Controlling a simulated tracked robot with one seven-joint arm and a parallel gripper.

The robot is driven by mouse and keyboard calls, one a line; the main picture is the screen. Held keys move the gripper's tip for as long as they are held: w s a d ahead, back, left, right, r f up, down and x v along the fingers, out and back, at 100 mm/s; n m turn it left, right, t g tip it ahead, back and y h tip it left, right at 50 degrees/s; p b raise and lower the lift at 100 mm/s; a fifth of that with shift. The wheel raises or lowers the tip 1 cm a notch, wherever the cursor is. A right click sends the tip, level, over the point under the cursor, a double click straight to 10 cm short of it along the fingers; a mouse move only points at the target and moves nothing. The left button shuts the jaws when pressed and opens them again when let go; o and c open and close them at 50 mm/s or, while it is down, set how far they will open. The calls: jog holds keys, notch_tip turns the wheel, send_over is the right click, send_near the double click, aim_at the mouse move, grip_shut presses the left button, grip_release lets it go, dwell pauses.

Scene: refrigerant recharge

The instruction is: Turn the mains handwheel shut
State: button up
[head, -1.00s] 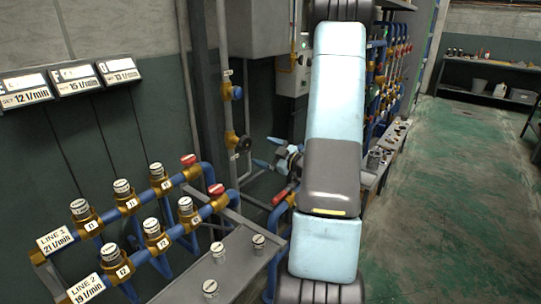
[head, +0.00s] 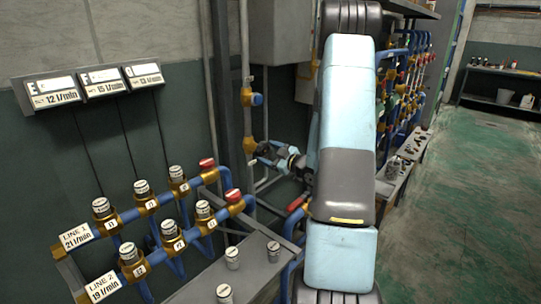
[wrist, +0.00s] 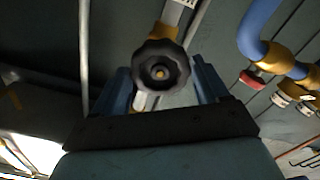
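The mains handwheel is a small black lobed wheel on the vertical pipe by the wall. In the head view the handwheel (head: 249,145) is dark and partly hard to make out beside my fingertips. In the wrist view the handwheel (wrist: 160,66) faces me, between the ends of my two blue fingers. My gripper (head: 264,154) points left at the wheel from its right side. The fingers are apart, with a gap on each side of the wheel, and hold nothing. I cannot tell whether the tips reach past its rim.
A yellow valve with a blue cap (head: 251,98) sits higher on the same pipe. A red lever (head: 298,203) is below my gripper. Green floor (head: 470,200) is clear at right.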

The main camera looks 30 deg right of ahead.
jog(key=c, duration=0.6)
jog(key=o, duration=1.1)
jog(key=shift+c, duration=0.2)
jog(key=shift+s, duration=0.1)
jog(key=v, duration=0.7)
